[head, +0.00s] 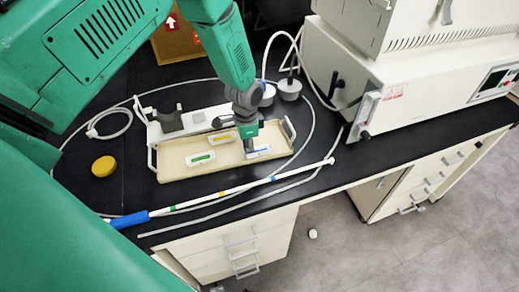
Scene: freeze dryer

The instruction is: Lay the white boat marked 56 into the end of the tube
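My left gripper (249,147) points down over the right part of a beige tray (183,176). Its fingertips are at a small white boat with a blue patch (262,152) and partly cover it. Whether they are closed on it is too small to tell. Two more white boats lie in the tray, one with a green patch (201,159) and one with a yellow patch (221,138). I cannot read 56 on any boat. A long white tube (228,191) with coloured bands and a blue end (131,219) lies along the bench in front of the tray. My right gripper is out of view.
A white machine (400,85) stands at the right of the black bench (400,150). Thin hoses (310,125) loop around the tray. A yellow round item (104,166) lies at left, and a cardboard box (177,40) stands behind. White-lidded vessels (289,89) stand behind the tray.

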